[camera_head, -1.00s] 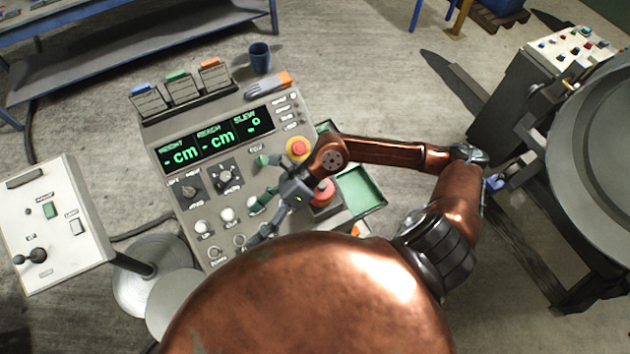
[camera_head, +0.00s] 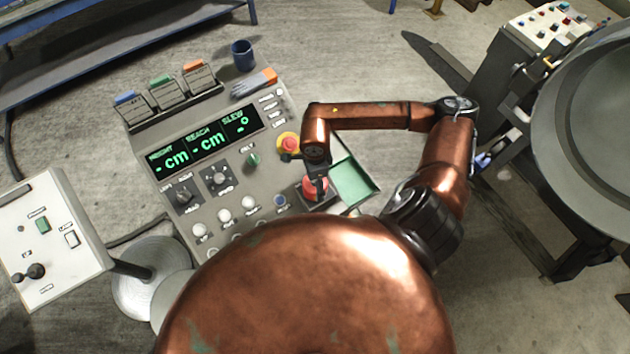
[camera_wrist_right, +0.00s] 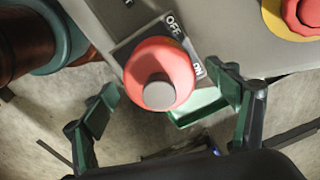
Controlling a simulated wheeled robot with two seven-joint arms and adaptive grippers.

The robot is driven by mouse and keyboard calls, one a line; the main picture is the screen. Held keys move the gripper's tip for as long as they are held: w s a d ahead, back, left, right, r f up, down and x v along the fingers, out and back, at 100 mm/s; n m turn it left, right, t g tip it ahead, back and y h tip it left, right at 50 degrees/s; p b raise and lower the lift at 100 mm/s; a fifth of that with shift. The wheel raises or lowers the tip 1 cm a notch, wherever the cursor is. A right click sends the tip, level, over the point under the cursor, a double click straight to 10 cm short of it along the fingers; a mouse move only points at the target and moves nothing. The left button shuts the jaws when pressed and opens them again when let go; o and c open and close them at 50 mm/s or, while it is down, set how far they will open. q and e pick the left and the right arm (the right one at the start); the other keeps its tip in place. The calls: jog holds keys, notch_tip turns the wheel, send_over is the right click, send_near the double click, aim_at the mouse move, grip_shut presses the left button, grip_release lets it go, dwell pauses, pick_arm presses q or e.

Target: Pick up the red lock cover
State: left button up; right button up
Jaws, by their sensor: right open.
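The red lock cover (camera_head: 309,187) sits on a dark switch plate at the right side of the console. In the right wrist view it is a round red cap (camera_wrist_right: 152,64) with a grey centre, beside an OFF/ON label. My right gripper (camera_head: 319,186) is above it, pointing down, and partly hides it in the head view. In the right wrist view the right gripper (camera_wrist_right: 165,92) is open, with one green-padded finger on each side of the cover and visible gaps. My left gripper is not in view.
A red emergency button on a yellow base (camera_head: 288,143) is close behind the cover. An open green tray (camera_head: 356,184) lies just right of it.

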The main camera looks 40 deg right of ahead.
jog(key=shift+f, duration=0.75)
jog(key=shift+c, duration=0.4)
jog(key=c, duration=1.3)
